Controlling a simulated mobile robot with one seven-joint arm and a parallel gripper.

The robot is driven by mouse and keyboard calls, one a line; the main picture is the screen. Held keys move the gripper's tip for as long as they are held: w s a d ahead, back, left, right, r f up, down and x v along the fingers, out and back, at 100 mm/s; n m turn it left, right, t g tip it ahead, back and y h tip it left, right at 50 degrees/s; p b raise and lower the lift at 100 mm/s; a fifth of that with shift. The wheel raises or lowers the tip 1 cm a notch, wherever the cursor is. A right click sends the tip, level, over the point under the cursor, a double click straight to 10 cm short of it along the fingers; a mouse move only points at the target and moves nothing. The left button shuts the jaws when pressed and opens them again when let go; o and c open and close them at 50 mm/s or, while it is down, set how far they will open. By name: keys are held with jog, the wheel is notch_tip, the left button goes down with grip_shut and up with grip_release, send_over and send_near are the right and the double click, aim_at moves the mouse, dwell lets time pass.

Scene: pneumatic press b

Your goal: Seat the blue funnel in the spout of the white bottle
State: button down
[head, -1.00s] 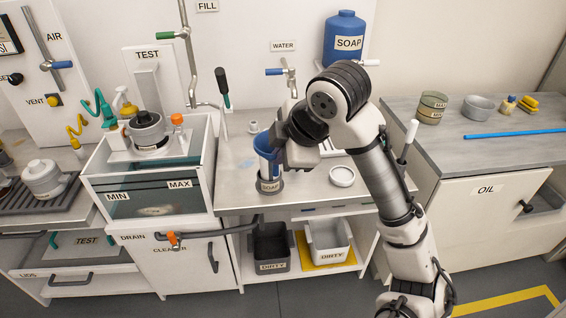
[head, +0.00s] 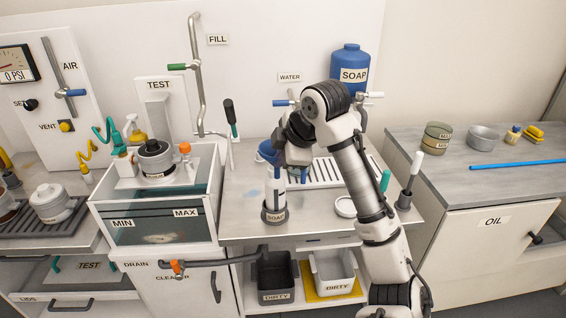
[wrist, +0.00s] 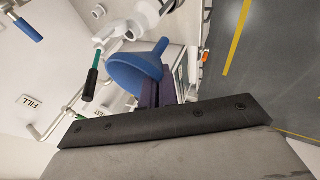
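The blue funnel (head: 267,152) is beside my gripper (head: 278,168) in the head view, above the white bottle. In the wrist view the funnel (wrist: 135,72) has its wide mouth to the left and its narrow end to the upper right, at the dark fingers (wrist: 163,90). My gripper appears shut on the funnel's side, though the contact is partly hidden.
A glass-fronted tank (head: 150,230) stands left of the bottle. A ribbed drainer (head: 328,172) lies behind it, and a white round dish (head: 345,207) to the right. Bare counter (head: 240,190) lies left of the bottle.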

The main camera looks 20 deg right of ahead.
jog(key=w+d+p, duration=0.2)
jog(key=w, duration=0.5)
jog(key=shift+w+f, duration=0.15)
jog(key=shift+w, duration=0.15)
jog(key=shift+d+f+b, duration=0.1)
jog(key=shift+f+b, duration=0.95)
jog(key=shift+f, duration=1.05)
jog(key=c, duration=1.6)
grip_release()
jog(key=b+v, duration=0.2)
jog(key=v, duration=1.2)
jog(key=shift+w+f, duration=0.1)
